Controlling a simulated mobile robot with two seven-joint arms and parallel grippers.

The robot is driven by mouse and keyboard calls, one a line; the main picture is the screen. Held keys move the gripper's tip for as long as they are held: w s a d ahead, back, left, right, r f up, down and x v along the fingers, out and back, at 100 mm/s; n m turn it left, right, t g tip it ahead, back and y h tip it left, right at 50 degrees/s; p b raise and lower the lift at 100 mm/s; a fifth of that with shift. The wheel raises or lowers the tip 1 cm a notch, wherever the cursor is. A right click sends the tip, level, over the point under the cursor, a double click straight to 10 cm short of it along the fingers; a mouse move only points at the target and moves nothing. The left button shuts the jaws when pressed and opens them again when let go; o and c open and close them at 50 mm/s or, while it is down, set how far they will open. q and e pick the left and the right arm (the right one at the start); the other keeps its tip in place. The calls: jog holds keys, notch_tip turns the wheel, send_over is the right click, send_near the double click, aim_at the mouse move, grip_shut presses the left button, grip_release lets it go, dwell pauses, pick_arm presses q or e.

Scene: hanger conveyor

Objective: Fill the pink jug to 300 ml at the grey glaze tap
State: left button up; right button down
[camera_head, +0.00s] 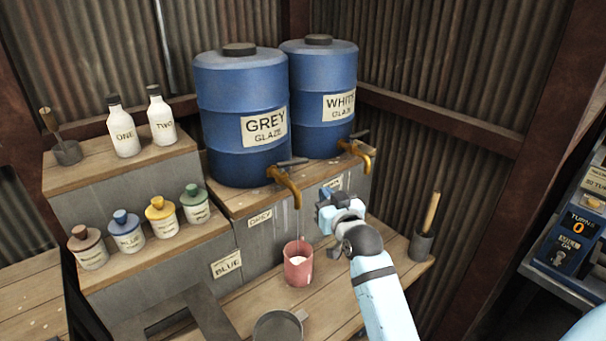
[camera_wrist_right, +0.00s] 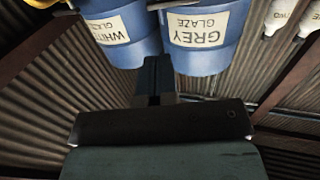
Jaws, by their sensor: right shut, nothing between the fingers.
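The pink jug (camera_head: 298,270) stands upright on the lower bench below the grey glaze tap (camera_head: 285,182), with pale liquid inside. Its level against any marks is too small to read. A thin pale line runs down from the spout toward the jug. The tap's dark lever (camera_head: 292,162) sits on top of it. The blue GREY GLAZE barrel (camera_head: 240,95) also shows in the right wrist view (camera_wrist_right: 205,55). My right gripper (camera_head: 324,207) is shut and empty, right of the spout and above the jug's right side; its closed fingers show in the wrist view (camera_wrist_right: 157,70). My left gripper is out of view.
A WHITE GLAZE barrel (camera_head: 318,85) with its own tap (camera_head: 358,153) stands at right. A metal pan (camera_head: 278,327) lies in front of the jug. A holder with a wooden-handled tool (camera_head: 421,244) stands right. Bottles and lidded jars fill the left steps.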

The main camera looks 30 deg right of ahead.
aim_at(305, 162)
jog(key=p+x, duration=0.1)
jog(key=x, duration=1.1)
jog(key=shift+w+d+p, duration=0.15)
jog(key=shift+w+p, duration=0.05)
jog(key=shift+p, duration=0.2)
jog(key=shift+x, duration=0.8)
jog(key=shift+f, duration=0.15)
jog(key=shift+w+d+n+y, duration=0.3)
jog(key=shift+n+y, duration=0.2)
jog(key=shift+y, duration=0.4)
jog(key=shift+w+d+r+p, duration=0.25)
jog(key=shift+w+p, duration=0.1)
jog(key=shift+w, duration=0.1)
jog(key=shift+w+f, duration=0.15)
jog(key=shift+f, duration=0.1)
